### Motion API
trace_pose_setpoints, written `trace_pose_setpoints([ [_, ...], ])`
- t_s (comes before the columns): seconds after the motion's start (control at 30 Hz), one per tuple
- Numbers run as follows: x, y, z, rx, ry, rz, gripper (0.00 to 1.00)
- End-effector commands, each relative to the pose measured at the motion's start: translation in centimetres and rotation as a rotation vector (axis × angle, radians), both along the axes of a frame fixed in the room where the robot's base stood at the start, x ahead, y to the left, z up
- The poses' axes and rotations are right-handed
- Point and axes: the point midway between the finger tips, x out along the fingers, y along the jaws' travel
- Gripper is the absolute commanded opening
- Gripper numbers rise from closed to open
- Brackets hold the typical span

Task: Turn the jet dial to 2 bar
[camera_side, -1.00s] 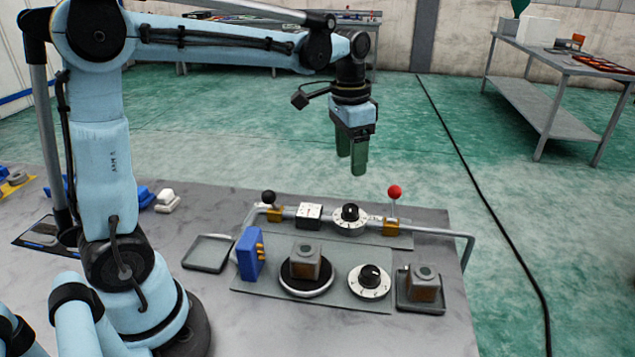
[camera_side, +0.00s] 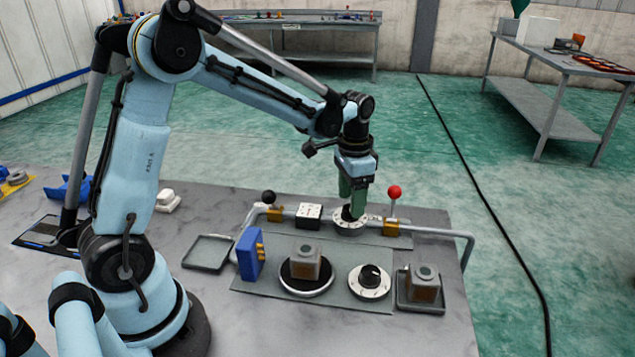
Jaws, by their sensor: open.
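Two black-knobbed dials with white marked plates are in view. The rear dial (camera_side: 349,226) sits at the pipe, between a white box and the red-balled lever. The front dial (camera_side: 369,282) sits on the grey panel. Which one is the jet dial I cannot tell, and their markings are too small to read. My gripper (camera_side: 353,207) points down at the rear dial with its green fingers open. The fingers are around or just in front of the knob and hide most of it; contact cannot be told.
A pipe rail (camera_side: 430,232) runs along the back, with a red-balled lever (camera_side: 394,192) close right of my gripper and a black-balled lever (camera_side: 268,197) to the left. A blue block (camera_side: 250,254), a brown-and-grey part on a round plate (camera_side: 306,289) and another on a tray (camera_side: 422,306) stand in front.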

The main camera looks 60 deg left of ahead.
Motion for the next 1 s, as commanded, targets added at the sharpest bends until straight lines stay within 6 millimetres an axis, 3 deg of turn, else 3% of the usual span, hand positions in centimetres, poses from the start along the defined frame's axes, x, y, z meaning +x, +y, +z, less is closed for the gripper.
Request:
trace_pose_setpoints([
  [0.2, 0.0, 0.0, -1.7, 0.0, 0.0, 0.0, 0.63],
  [0.53, 0.0, 0.0, -1.9, 0.0, 0.0, 0.0, 0.62],
  [0.9, 0.0, 0.0, -1.9, 0.0, 0.0, 0.0, 0.07],
  [1.0, 0.0, 0.0, -1.9, 0.0, 0.0, 0.003, 0.07],
])
